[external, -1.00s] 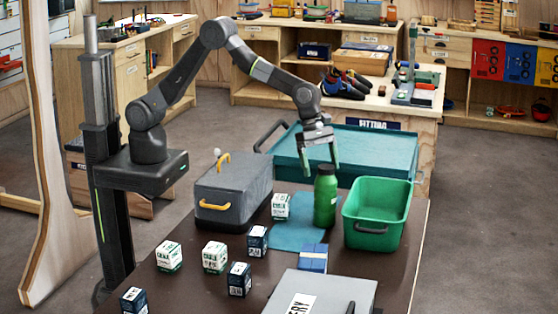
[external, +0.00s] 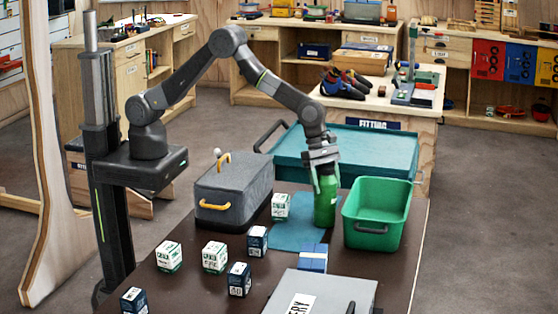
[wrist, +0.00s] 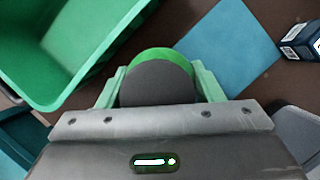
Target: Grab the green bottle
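The green bottle (external: 325,206) stands upright on the blue mat (external: 292,236), left of the green bin. My gripper (external: 323,175) is over its top, pointing down, and hides its dark cap in the external view. In the wrist view the bottle (wrist: 158,84) is seen from above, its dark cap circled by a green edge. My two fingers (wrist: 160,82) lie along opposite sides of it. I cannot tell whether they press on it or leave a small gap.
The green bin (external: 377,218) stands close to the bottle's right. A grey box with yellow handles (external: 232,193) and a chalk cube (external: 280,207) are to its left. A teal tray (external: 345,152) lies behind. Several small boxes and a grey case (external: 322,293) are in front.

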